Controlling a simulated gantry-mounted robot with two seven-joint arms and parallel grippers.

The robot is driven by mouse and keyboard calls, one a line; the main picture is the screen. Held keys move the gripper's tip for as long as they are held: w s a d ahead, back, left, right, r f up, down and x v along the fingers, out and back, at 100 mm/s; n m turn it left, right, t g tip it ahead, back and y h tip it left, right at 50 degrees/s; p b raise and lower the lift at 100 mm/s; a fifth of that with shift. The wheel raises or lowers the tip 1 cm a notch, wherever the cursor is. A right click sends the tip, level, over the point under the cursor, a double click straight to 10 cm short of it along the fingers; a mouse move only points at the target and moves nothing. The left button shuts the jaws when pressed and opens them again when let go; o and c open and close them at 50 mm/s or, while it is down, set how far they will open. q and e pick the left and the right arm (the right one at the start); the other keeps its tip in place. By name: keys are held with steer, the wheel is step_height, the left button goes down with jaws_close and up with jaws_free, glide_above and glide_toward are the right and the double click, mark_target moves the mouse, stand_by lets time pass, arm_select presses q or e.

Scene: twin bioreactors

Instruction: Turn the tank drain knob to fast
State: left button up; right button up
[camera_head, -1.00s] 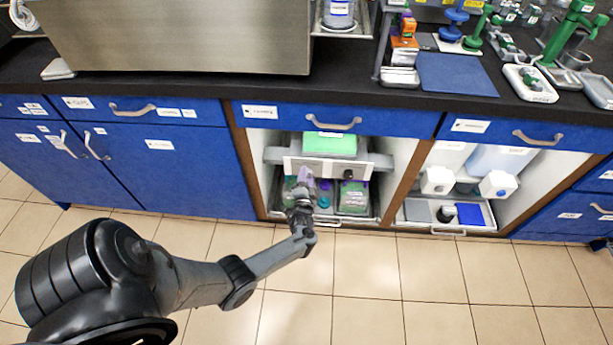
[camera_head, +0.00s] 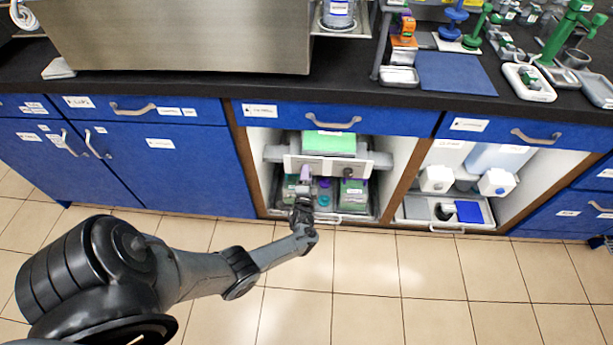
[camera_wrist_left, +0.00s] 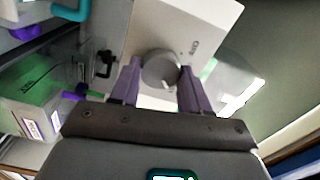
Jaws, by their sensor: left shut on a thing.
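The tank drain knob, a round grey knob (camera_wrist_left: 158,72), sits on a white panel (camera_wrist_left: 190,24) in the left wrist view. My left gripper (camera_wrist_left: 161,68) has its two purple fingers on either side of the knob, shut on it. In the head view the white panel (camera_head: 336,167) is in the open middle cabinet, and my left gripper (camera_head: 304,177) reaches its left part from below, hiding the knob there. My right gripper is in neither view.
A green-topped container (camera_head: 328,143) is behind the panel. Bottles and a green-lidded box (camera_head: 353,196) stand in the tray below. A wooden divider (camera_head: 404,180) separates the right cabinet, which holds white containers (camera_head: 437,180). The tiled floor in front is clear.

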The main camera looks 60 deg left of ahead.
arm_select(q)
steer(key=shift+f, duration=0.15)
steer(key=o, duration=0.8)
steer(key=shift+o, duration=1.3)
steer(key=shift+w, duration=0.1)
steer(key=p+v, duration=0.4)
steer(key=v, duration=0.7)
steer(key=shift+a, duration=0.15)
